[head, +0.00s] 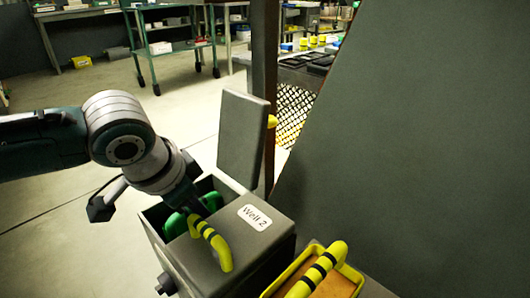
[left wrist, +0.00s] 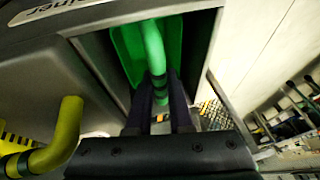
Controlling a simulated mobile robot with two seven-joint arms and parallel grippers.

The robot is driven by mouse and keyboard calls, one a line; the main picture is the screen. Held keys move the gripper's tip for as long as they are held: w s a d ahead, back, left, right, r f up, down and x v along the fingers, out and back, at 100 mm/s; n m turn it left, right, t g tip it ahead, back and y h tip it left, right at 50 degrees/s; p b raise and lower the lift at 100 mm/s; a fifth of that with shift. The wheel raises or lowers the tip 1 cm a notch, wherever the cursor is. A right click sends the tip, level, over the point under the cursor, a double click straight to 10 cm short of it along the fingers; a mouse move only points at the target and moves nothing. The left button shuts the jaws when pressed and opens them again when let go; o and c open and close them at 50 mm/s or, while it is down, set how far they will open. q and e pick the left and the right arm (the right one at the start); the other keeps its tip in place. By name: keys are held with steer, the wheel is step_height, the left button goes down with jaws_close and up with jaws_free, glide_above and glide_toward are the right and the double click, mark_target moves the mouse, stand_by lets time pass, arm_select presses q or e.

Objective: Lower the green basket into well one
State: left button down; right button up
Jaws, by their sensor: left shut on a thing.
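The green basket (head: 174,226) is at least partly inside the open well of the grey machine, at the machine's left end in the head view. In the left wrist view, the basket (left wrist: 128,50) shows between the well walls, with its green handle (left wrist: 153,45) rising toward me. My left gripper (head: 194,214) reaches down over the opening; in the wrist view my left gripper (left wrist: 160,98) is shut on the dark-banded part of the handle. I cannot tell whether the basket rests on the well bottom. My right gripper is not in view.
A grey lid (head: 242,140) stands raised behind the opening. A yellow-and-black handle (head: 211,243) stands beside it, near the "Well 2" label (head: 255,217). A yellow basket (head: 350,272) with a striped handle is at lower right. A dark panel (head: 420,150) fills the right.

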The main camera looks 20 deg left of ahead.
arm_select(q)
steer(key=shift+c, duration=1.7)
jaws_free()
step_height(320, 180, up, 10)
steer(key=p, duration=1.1)
steer(key=shift+p, duration=0.4)
